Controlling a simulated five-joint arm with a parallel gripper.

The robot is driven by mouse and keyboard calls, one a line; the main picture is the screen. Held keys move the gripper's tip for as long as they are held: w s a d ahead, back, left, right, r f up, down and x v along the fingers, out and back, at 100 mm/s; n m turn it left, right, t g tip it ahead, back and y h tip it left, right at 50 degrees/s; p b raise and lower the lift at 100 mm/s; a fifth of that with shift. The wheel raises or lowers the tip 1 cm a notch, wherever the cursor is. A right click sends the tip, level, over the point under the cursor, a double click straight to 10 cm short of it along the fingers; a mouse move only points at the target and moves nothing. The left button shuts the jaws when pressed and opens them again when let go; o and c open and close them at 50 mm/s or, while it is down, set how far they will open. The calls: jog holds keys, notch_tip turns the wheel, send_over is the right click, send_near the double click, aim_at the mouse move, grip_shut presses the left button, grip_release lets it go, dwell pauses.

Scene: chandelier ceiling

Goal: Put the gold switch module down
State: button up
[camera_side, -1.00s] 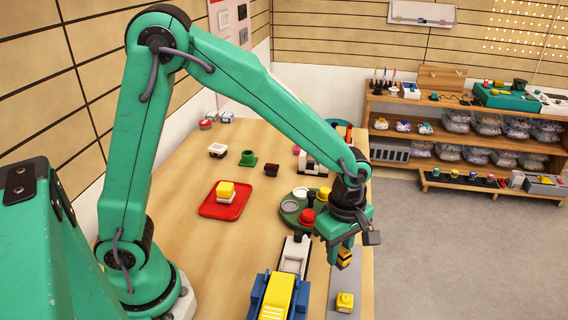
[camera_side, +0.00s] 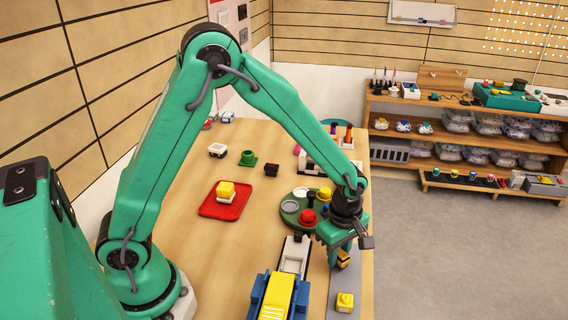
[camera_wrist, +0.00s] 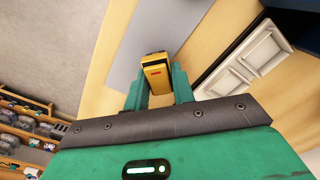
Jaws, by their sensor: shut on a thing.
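The gold switch module (camera_side: 343,260) is held in my gripper (camera_side: 341,252), near the right edge of the table, above or on a long grey strip (camera_side: 337,283). In the wrist view the module (camera_wrist: 155,74) shows gold with a dark body and a small red mark, between the two green fingers of my gripper (camera_wrist: 160,90). The grey strip (camera_wrist: 172,38) lies beyond it there. Whether the module touches the strip cannot be told.
A yellow-topped block (camera_side: 345,301) sits on the strip's near end. Left of the strip stand a blue and yellow machine (camera_side: 279,296) with a pale channel (camera_side: 294,254), and a green round tray (camera_side: 290,211). A red tray (camera_side: 216,211) holds a yellow-and-white block. Open table lies between.

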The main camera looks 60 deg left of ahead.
jog(key=shift+f, duration=0.3)
jog(key=shift+f, duration=0.15)
jog(key=o, duration=1)
jog(key=shift+r, duration=0.2)
notch_tip(320, 180, up, 12)
dwell(0.6)
